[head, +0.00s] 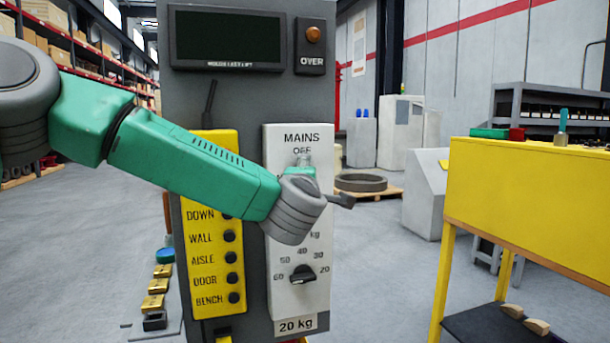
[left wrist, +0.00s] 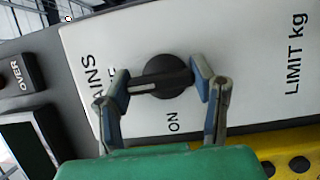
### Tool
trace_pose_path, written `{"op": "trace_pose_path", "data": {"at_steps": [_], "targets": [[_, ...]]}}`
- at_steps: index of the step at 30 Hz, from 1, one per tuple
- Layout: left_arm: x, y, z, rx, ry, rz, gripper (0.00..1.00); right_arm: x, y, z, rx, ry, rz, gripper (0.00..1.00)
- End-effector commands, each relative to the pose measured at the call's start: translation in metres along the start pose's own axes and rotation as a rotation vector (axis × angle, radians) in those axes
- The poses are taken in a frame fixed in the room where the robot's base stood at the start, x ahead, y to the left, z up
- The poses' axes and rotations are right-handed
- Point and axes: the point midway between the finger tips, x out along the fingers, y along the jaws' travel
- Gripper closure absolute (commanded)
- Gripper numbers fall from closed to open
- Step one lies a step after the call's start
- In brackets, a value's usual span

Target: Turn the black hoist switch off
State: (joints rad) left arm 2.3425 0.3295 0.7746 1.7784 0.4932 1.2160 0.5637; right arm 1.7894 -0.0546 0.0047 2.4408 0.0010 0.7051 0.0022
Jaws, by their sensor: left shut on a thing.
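The black hoist switch (left wrist: 168,78) is a round knob with a bar handle on the white MAINS panel (head: 281,148). In the left wrist view its bar lies along the panel's height, with a pale mark at the end by the partly covered OFF label; the ON label is off to the side. My left gripper (left wrist: 162,79) has its two blue-grey fingers at the two ends of the bar and is shut on it. In the head view my left gripper (head: 302,165) is just below OFF, and my wrist hides the switch. My right gripper is out of view.
A second black knob (head: 302,274) with a kg scale sits lower on the panel. A yellow button panel (head: 205,150) is to its left, and an orange OVER lamp (head: 313,34) is above. A yellow bench (head: 530,195) stands at the right, with open floor between.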

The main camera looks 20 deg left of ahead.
Motion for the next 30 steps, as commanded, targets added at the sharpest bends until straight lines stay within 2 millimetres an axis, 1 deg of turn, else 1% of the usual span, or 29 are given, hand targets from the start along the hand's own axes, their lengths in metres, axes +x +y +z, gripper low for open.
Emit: {"op": "trace_pose_path", "data": {"at_steps": [1, 8, 9, 10, 11, 20, 23, 26, 30], "targets": [[-0.001, -0.005, 0.001, 0.004, -0.004, -0.009, 0.78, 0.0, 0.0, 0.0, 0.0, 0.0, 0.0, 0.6], [-0.001, -0.006, 0.002, 0.004, -0.005, -0.01, 0.78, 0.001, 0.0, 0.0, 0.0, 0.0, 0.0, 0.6], [-0.001, -0.006, 0.002, 0.003, -0.005, -0.01, 0.42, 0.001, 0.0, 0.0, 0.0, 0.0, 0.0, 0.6], [-0.001, -0.006, 0.001, 0.003, -0.004, -0.01, 0.31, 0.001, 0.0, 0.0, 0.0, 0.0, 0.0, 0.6], [-0.001, -0.005, 0.001, 0.003, -0.004, -0.009, 0.28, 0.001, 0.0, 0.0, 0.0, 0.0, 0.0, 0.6], [-0.003, -0.002, 0.001, 0.0, -0.003, -0.003, 0.28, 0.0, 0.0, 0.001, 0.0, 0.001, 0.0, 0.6], [-0.009, -0.001, 0.001, 0.0, -0.003, -0.003, 0.28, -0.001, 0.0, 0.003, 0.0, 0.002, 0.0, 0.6], [-0.023, -0.001, 0.001, 0.001, -0.005, -0.002, 0.28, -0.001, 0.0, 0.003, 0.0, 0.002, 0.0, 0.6], [-0.053, -0.002, 0.002, 0.002, -0.006, -0.004, 0.28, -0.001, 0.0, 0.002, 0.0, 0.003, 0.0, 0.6]]}}
